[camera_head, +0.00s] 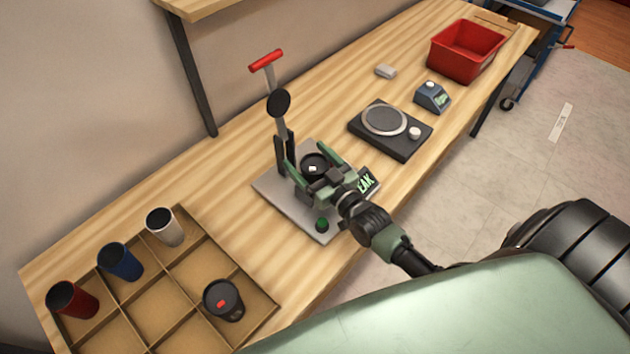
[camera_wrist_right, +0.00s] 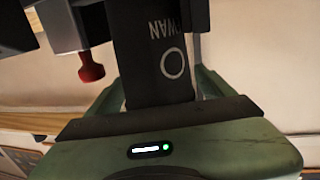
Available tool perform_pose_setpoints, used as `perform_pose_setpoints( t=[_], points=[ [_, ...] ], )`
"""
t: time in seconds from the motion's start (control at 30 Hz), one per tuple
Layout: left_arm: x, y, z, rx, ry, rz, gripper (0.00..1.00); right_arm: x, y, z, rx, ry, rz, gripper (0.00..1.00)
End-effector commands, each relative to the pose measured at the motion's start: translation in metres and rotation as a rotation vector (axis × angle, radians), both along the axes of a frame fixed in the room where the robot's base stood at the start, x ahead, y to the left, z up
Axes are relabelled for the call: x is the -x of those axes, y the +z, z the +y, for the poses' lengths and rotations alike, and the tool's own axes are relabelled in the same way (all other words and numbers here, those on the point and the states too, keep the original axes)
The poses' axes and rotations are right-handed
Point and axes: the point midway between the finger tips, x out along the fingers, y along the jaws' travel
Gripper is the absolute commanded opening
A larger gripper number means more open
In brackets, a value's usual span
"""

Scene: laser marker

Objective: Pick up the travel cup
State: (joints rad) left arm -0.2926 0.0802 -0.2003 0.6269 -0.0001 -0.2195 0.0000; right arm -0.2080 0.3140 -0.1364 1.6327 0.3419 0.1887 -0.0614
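A dark travel cup (camera_head: 316,163) with a black lid stands at the laser marker (camera_head: 281,190), a grey plate with a post and red-handled lever. In the right wrist view the cup (camera_wrist_right: 155,60) fills the middle, with pale lettering, partly cut off, and a ring on its side. My right gripper (camera_head: 308,160) has its green fingers on either side of this cup. Thin gaps show between cup and fingers in the wrist view, so it looks open around the cup. The cup's base is hidden in the head view. My left gripper is not in view.
A divided tray (camera_head: 190,270) at the left holds red (camera_head: 72,300), blue (camera_head: 121,262), white (camera_head: 165,227) and black (camera_head: 223,300) cups. A round-topped black device (camera_head: 390,130), a small blue-grey device (camera_head: 432,97) and a red bin (camera_head: 467,50) stand farther right on the bench.

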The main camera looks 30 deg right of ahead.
Motion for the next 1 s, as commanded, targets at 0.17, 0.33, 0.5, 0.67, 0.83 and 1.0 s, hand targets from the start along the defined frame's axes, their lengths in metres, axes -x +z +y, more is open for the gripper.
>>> perform_pose_setpoints(
  t=[0.17,0.33,0.5,0.67,0.83,1.0],
  points=[
    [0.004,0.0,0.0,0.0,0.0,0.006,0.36,0.0,0.0,0.0,0.0,0.0,0.0,0.46],
    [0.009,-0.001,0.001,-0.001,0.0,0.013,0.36,0.0,0.001,0.0,0.0,0.0,-0.002,0.46],
    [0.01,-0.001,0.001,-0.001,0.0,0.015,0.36,0.0,0.003,0.0,0.0,0.0,-0.002,0.46],
    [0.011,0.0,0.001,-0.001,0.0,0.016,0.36,0.0,0.016,0.0,-0.002,0.0,-0.004,0.46],
    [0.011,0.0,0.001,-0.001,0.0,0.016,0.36,0.0,0.043,0.0,-0.002,0.0,-0.007,0.46],
    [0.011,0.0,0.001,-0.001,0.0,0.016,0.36,0.0,0.084,0.0,-0.002,0.0,-0.009,0.46]
  ],
)
